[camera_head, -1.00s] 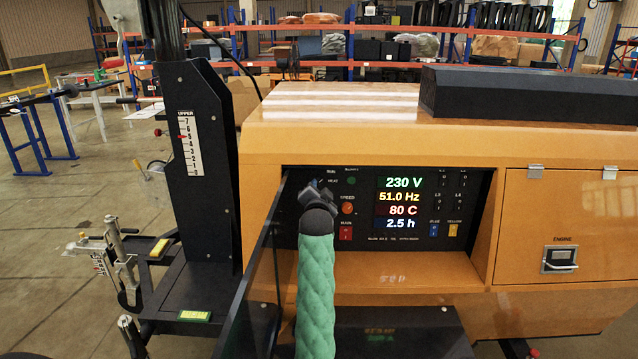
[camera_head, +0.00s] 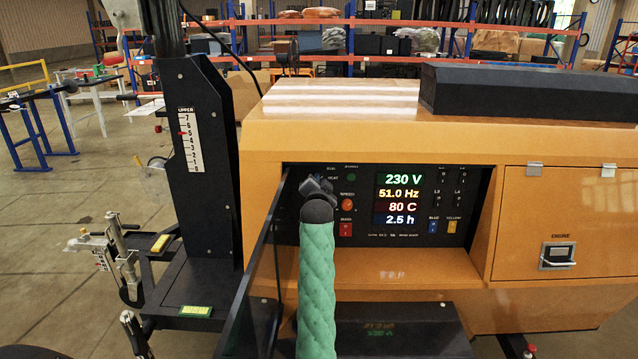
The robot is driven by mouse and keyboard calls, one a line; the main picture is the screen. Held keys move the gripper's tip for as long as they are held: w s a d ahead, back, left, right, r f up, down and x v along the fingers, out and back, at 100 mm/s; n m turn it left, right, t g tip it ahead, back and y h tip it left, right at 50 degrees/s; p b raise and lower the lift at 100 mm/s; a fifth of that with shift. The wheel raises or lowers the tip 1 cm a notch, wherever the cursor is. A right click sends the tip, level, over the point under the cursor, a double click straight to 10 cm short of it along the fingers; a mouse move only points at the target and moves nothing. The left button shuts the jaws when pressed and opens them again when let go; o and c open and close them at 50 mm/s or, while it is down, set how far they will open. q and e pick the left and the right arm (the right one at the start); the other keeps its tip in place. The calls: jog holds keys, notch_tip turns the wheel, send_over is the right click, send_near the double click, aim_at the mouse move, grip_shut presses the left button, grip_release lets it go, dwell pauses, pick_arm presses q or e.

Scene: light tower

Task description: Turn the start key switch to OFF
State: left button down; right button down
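The black control panel (camera_head: 360,228) sits in a recess of the orange machine and shows 230 V, 51.0 Hz, 80 C and 2.5 h. My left gripper (camera_head: 318,186) is at the panel's upper left, at the end of a green padded arm. It covers the spot beside the small HEAT lettering, and the start key switch is hidden or too small to make out there. The gripper's fingers are dark and seen from behind, so I cannot tell whether they are open or shut, or touching anything. My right gripper is not in view.
A dark open panel door (camera_head: 258,275) stands at the recess's left, close to my arm. An orange SPEED knob (camera_head: 347,205) and a red MAIN switch (camera_head: 346,229) lie just right of the gripper. A black mast (camera_head: 205,150) stands left. The recess's right side is free.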

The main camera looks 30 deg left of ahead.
pick_arm(q)
jog(key=shift+n, duration=0.4)
jog(key=n, duration=0.8)
jog(key=shift+a+r, duration=0.1)
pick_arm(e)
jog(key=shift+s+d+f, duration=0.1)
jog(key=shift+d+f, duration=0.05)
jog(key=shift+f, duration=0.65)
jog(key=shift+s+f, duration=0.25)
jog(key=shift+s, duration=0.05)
pick_arm(q)
jog(key=c, duration=1.5)
grip_release()
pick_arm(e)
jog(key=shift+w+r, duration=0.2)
pick_arm(q)
jog(key=shift+a, duration=0.1)
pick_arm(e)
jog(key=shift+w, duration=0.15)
